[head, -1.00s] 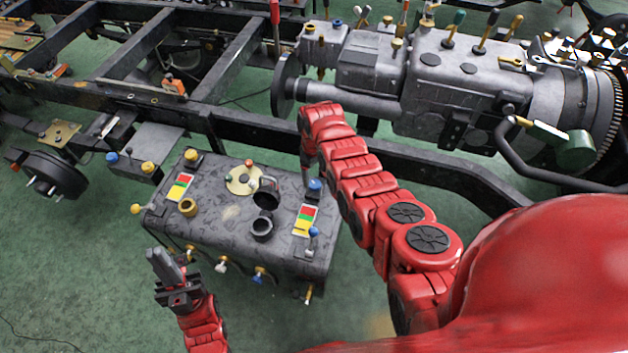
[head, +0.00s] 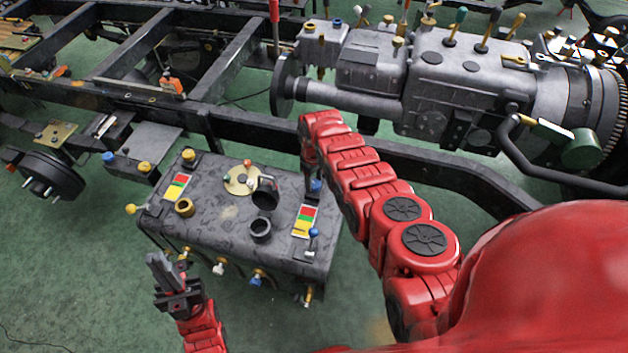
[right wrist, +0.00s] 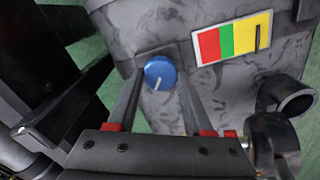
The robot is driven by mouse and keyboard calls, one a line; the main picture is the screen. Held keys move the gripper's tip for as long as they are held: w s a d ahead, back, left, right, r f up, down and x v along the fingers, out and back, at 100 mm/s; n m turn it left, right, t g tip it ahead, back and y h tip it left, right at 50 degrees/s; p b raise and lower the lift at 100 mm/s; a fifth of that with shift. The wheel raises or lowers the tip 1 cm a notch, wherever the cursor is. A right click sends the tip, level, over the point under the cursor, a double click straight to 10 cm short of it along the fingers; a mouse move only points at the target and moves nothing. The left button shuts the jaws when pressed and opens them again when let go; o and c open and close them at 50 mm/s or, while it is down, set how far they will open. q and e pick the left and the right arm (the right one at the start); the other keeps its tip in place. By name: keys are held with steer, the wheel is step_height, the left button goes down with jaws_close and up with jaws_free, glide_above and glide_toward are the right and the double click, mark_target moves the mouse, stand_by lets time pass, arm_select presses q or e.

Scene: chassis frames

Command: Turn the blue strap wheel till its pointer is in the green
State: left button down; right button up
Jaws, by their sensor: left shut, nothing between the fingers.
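A blue round wheel (right wrist: 160,73) with a white line on its face sits on the grey tank; it also shows, partly covered, in the head view (head: 317,186). My right gripper (right wrist: 163,84) is open, with its fingertips on either side of this wheel; I cannot tell whether they touch it. Beside the wheel is a red, green and yellow gauge (right wrist: 228,38), also in the head view (head: 304,221). A short dark pointer (right wrist: 259,37) lies over its yellow part. My left gripper (head: 160,266) is shut and empty, in front of the tank's left side.
The grey tank (head: 222,222) also carries a yellow wheel (head: 189,155) with a second gauge (head: 176,187), filler necks, a round plate (head: 241,180) and several coloured valves along its front. A dark chassis rail (head: 430,165) runs behind it. Green floor is free at the front left.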

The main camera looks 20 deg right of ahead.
jaws_close()
steer(key=shift+m, duration=0.4)
steer(key=shift+s+f+m, duration=0.1)
steer(key=shift+m, duration=0.8)
steer(key=shift+m+b, duration=0.4)
steer(key=shift+m, duration=1.9)
steer(key=o, duration=0.7)
jaws_free()
